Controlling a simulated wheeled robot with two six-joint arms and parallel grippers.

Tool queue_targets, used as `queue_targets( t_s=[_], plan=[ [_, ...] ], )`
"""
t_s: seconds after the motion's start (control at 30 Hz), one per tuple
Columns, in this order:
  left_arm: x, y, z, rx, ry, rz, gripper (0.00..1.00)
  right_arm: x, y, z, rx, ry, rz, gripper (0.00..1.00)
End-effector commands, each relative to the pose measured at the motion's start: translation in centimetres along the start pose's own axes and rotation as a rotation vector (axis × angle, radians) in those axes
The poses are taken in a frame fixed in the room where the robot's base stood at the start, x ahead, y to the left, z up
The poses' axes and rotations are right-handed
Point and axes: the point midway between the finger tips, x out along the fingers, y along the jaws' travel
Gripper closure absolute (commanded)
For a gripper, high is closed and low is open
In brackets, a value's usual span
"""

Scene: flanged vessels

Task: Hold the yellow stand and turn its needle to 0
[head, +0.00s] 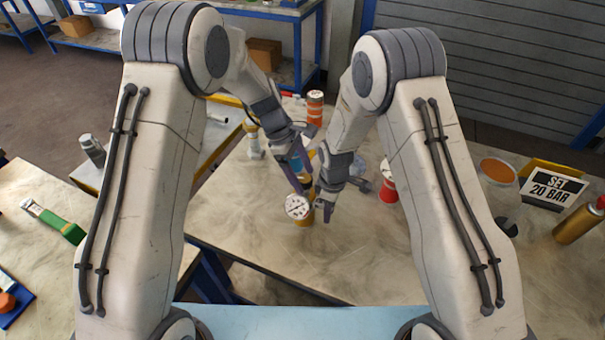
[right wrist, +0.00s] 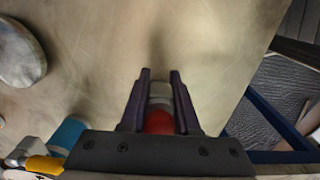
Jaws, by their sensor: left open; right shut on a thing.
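The yellow stand (head: 306,220) stands on the table in the middle of the head view. Its round white dial (head: 298,207) with dark marks faces up; the needle's exact reading is too small to tell. My left gripper (head: 304,186) is open just behind and above the dial. My right gripper (head: 327,207) is shut at the right side of the stand. In the right wrist view its fingers (right wrist: 160,88) close around a grey and red part, whose link to the stand is hard to make out. The fingers hide part of the stand.
A red vessel (head: 388,192) stands right of my right gripper, and an orange one (head: 315,106) stands behind. A sign reading "SET 20 BAR" (head: 553,190) and a gold canister (head: 578,222) are at the right. The table in front of the stand is clear.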

Motion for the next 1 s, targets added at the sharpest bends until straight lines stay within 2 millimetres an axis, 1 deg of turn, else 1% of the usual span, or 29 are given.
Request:
queue_targets(
  t_s=[0.23, 0.27, 0.3, 0.37, 0.4, 0.43, 0.47, 0.57, 0.77, 0.97, 1.0],
  plan=[
    [0.09, -0.01, 0.02, 0.000, 0.000, 0.000, 0.19, -0.03, 0.02, -0.01, 0.000, 0.000, 0.000, 1.00],
    [0.09, -0.01, 0.02, 0.000, 0.000, 0.000, 0.26, -0.03, 0.02, -0.01, 0.000, 0.000, 0.000, 1.00],
    [0.08, -0.01, 0.02, 0.000, 0.000, 0.000, 0.42, -0.03, 0.02, -0.01, 0.000, 0.000, 0.000, 1.00],
    [0.07, 0.00, 0.02, 0.000, 0.000, 0.000, 0.65, -0.03, 0.02, -0.01, 0.000, 0.000, 0.000, 1.00],
    [0.07, 0.00, 0.02, 0.000, 0.000, 0.000, 0.80, -0.03, 0.02, -0.01, 0.000, 0.000, 0.000, 1.00],
    [0.07, 0.00, 0.02, 0.000, 0.000, 0.000, 0.91, -0.03, 0.02, -0.01, 0.000, 0.000, 0.000, 1.00],
    [0.07, 0.00, 0.02, 0.000, 0.000, 0.000, 1.00, -0.03, 0.02, -0.01, 0.000, 0.000, 0.000, 1.00],
    [0.05, -0.03, 0.03, -0.010, 0.000, 0.004, 1.00, -0.03, 0.02, -0.01, 0.000, 0.000, 0.001, 1.00],
    [0.03, -0.13, 0.05, -0.130, -0.001, 0.053, 1.00, -0.02, 0.02, -0.01, 0.000, 0.000, 0.000, 1.00],
    [0.03, -0.08, 0.05, -0.130, -0.001, 0.053, 1.00, -0.02, 0.03, -0.02, 0.001, 0.001, 0.001, 1.00],
    [0.03, -0.08, 0.05, -0.129, -0.001, 0.053, 0.38, -0.02, 0.03, -0.02, 0.001, 0.001, 0.001, 1.00]
  ],
)
